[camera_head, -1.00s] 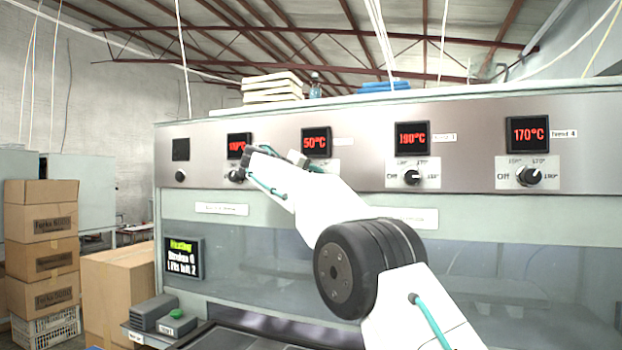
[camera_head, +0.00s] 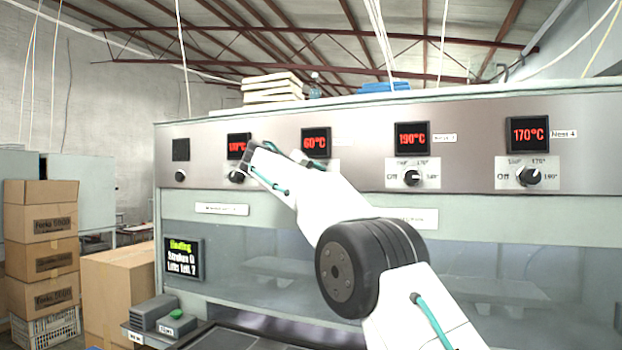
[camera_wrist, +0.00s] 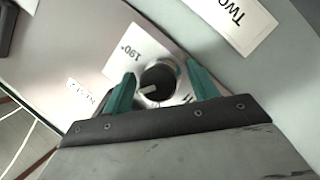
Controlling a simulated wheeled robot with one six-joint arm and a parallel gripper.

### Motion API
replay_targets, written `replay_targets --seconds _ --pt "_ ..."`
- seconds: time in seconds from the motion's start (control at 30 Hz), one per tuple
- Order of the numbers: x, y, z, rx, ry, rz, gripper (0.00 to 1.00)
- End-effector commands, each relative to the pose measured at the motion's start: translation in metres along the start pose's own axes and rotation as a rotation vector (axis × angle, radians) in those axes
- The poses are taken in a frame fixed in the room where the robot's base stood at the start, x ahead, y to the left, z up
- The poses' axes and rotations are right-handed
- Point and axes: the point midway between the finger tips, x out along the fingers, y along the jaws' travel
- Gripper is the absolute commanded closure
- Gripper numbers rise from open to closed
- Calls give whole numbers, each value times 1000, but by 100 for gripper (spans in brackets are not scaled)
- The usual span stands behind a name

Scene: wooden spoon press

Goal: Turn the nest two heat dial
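The nest two heat dial (camera_wrist: 158,76) is a round black knob with a pale pointer mark, on a white scale plate (camera_wrist: 150,45) with "190°" visible. In the wrist view the pointer points to the lower left. My gripper (camera_wrist: 160,69) has its two teal fingers on either side of the knob, with what looks like a small gap at each side. In the head view my arm hides this dial. The red display (camera_head: 316,142) above it reads 60°C.
Other displays sit along the panel, with the nest three dial (camera_head: 411,177) and nest four dial (camera_head: 529,176) to the right. A status screen (camera_head: 184,259) shows "Heating". Cardboard boxes (camera_head: 41,257) stand at the left.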

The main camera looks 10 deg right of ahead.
Motion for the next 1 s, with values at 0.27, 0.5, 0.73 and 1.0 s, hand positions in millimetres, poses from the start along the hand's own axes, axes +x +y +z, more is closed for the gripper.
replay_targets --seconds 0.27,0.5,0.73,1.0 --pt "-2 1 -1 0 3 0 41" --pt "-32 1 -1 -1 5 0 41" --pt "-68 0 -1 0 3 -1 41" --pt "-79 0 0 0 1 0 41"
